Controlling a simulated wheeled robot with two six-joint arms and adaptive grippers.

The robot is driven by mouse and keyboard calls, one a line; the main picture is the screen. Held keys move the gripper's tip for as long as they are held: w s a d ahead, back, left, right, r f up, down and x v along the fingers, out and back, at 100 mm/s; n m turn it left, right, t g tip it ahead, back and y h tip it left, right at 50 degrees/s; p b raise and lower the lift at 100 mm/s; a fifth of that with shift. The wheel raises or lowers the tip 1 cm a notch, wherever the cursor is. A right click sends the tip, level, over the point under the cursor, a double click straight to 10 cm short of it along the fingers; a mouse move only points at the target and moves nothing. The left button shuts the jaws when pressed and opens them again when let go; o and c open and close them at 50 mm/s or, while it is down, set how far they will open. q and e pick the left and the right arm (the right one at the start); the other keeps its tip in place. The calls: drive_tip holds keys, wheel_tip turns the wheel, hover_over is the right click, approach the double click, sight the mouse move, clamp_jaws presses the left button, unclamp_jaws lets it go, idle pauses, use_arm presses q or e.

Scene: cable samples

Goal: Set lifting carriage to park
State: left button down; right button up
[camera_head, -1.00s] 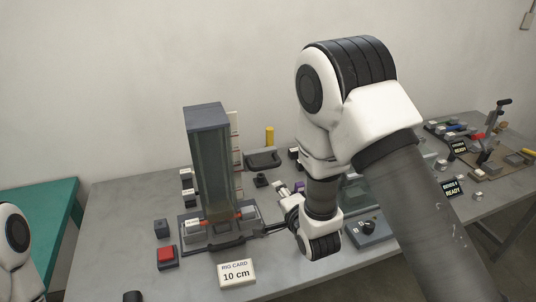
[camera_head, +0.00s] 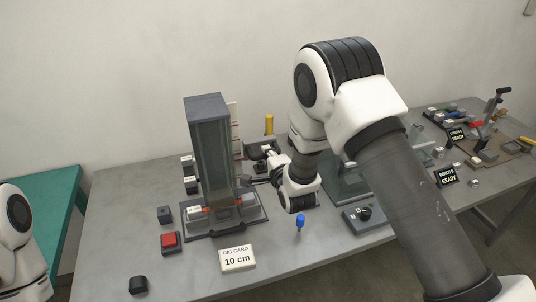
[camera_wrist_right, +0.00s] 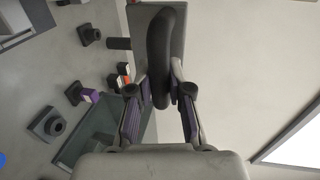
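The lifting rig is a tall clear column (camera_head: 212,150) with a grey cap, standing on a dark base on the table in the head view. Red-orange marks show near the column's foot. Which part is the carriage is not clear. A black looped handle (camera_wrist_right: 164,50) stands on a grey slab in the right wrist view. My right gripper (camera_wrist_right: 161,85) has its fingers on either side of this loop, with small gaps beside its lower end. In the head view the gripper is right of the column, partly hidden by its own wrist. My left gripper is out of view.
A card reading 10 cm (camera_head: 237,259), a red button (camera_head: 170,242) and a blue-topped knob (camera_head: 300,221) stand in front. A yellow cylinder (camera_head: 269,124) stands behind. A glass panel (camera_wrist_right: 95,135) and a purple-ended part (camera_wrist_right: 88,96) lie near the right gripper.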

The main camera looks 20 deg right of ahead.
wheel_tip(320, 180, down, 11)
drive_tip(key=b, duration=0.9)
drive_tip(key=shift+r, duration=0.1)
clamp_jaws()
drive_tip(key=shift+s, duration=0.15)
drive_tip(key=o, duration=0.8)
unclamp_jaws()
drive_tip(key=v, duration=1.1)
drive_tip(key=shift+s+r, duration=0.2)
drive_tip(key=shift+s, duration=0.1)
